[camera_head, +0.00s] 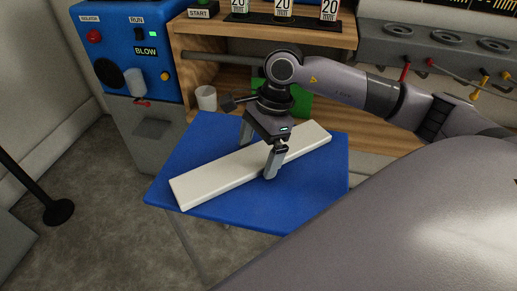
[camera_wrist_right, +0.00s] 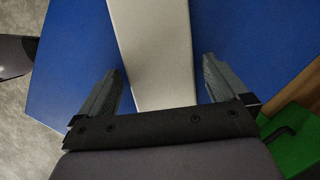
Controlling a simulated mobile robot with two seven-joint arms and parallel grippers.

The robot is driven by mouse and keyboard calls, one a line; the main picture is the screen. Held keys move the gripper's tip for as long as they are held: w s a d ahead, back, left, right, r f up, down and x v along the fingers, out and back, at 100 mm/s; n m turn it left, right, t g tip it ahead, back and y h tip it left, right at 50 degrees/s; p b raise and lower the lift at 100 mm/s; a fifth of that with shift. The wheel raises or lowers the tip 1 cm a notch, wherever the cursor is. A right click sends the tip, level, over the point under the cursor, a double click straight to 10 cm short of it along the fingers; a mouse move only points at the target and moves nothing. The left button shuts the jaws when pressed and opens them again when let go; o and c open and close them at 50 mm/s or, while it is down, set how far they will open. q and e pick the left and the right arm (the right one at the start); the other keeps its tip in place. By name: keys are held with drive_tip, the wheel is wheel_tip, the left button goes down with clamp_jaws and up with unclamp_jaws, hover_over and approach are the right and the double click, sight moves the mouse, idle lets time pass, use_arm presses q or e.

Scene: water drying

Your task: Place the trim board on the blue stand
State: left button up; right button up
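The trim board (camera_head: 215,181) is a long, white, flat bar. It lies flat and diagonally on top of the blue stand (camera_head: 325,182), from front left to back right. In the right wrist view, the open gripper (camera_wrist_right: 162,72) has a finger on each side of the board (camera_wrist_right: 152,45), with blue stand surface (camera_wrist_right: 75,60) showing in the gaps. Whether the fingertips touch the stand cannot be told. My left gripper is not in view.
A blue control box (camera_head: 130,55) with a BLOW label stands behind left. A white cup (camera_head: 206,98) and a green object (camera_head: 298,104) are behind the stand, by a wooden shelf (camera_head: 225,42). A black post base (camera_head: 58,212) stands on the floor at left.

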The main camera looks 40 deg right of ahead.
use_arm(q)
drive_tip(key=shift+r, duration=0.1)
use_arm(e)
drive_tip(key=shift+r, duration=0.15)
drive_tip(key=shift+d+r+p, duration=0.1)
drive_tip(key=shift+r+p, duration=0.2)
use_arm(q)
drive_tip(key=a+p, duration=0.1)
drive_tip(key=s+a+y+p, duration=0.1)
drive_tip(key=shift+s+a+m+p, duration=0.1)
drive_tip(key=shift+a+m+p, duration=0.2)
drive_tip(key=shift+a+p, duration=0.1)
use_arm(e)
drive_tip(key=v, duration=1.1)
drive_tip(key=shift+r, duration=0.25)
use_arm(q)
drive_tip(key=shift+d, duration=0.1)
use_arm(e)
drive_tip(key=shift+d, duration=0.1)
